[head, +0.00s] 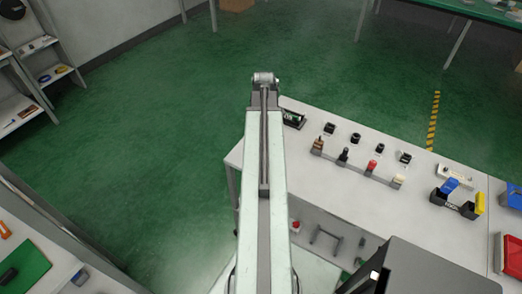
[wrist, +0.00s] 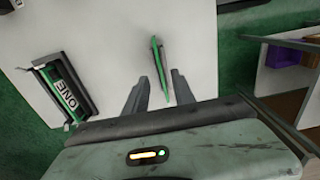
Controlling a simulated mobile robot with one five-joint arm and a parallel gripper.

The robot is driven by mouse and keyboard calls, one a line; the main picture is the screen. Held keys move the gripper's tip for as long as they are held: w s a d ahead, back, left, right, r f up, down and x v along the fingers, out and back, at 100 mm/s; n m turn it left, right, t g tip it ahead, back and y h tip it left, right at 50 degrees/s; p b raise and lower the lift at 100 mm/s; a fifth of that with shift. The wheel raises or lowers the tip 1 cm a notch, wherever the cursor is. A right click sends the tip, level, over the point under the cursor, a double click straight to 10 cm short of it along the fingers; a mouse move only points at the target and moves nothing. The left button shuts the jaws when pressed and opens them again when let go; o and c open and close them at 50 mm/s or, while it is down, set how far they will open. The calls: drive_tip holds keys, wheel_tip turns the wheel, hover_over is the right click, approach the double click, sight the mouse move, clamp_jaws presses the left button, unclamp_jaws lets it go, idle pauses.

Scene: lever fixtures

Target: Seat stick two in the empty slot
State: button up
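In the wrist view a thin green stick (wrist: 159,68), seen nearly edge-on, is over the white table between my gripper's fingers. Its label does not show, so I cannot tell its number. My gripper (wrist: 158,88) is open, with a gap on both sides of the stick. To the left a black holder (wrist: 88,104) contains a green stick marked ONE (wrist: 68,95). I cannot clearly make out the empty slot in it. In the head view the holder (head: 293,118) is at the table's far left corner, right of my arm; my gripper is hidden there.
The white table (head: 330,190) carries several small black pieces (head: 356,138) and a row of levers with coloured knobs (head: 372,166). A black bin with blue and yellow parts (head: 455,204) is farther right. Shelves (wrist: 290,75) show right in the wrist view.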

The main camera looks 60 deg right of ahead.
drive_tip(key=f+b, duration=0.4)
drive_tip(key=f, duration=0.1)
drive_tip(key=shift+w+f, duration=0.1)
drive_tip(key=shift+w, duration=0.3)
drive_tip(key=shift+r, duration=0.2)
clamp_jaws()
wheel_tip(320, 180, up, 10)
drive_tip(key=p, duration=1)
drive_tip(key=shift+s, duration=0.1)
